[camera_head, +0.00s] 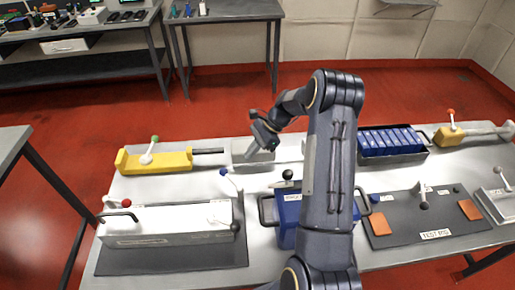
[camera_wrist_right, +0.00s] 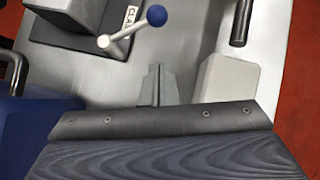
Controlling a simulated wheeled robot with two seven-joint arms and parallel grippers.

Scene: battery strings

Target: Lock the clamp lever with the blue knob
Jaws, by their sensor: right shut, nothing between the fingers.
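The clamp lever with the blue knob (camera_head: 223,172) stands at the back right of the white case, its light rod slanting up to the left. In the right wrist view, the blue knob (camera_wrist_right: 157,16) tops a metal rod rising from a dark base with a label partly reading "CLA". My right gripper (camera_head: 257,140) is behind and to the right of the lever in the head view. Its fingertips (camera_wrist_right: 155,84) are shut and empty, apart from the knob and rod. My left gripper is not in view.
The white case (camera_head: 165,238) sits on a dark mat. A yellow clamp (camera_head: 155,163) with a green knob is behind it. A grey block (camera_wrist_right: 226,86) stands close to my right gripper. A blue battery case (camera_head: 288,215) lies partly behind my right arm.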

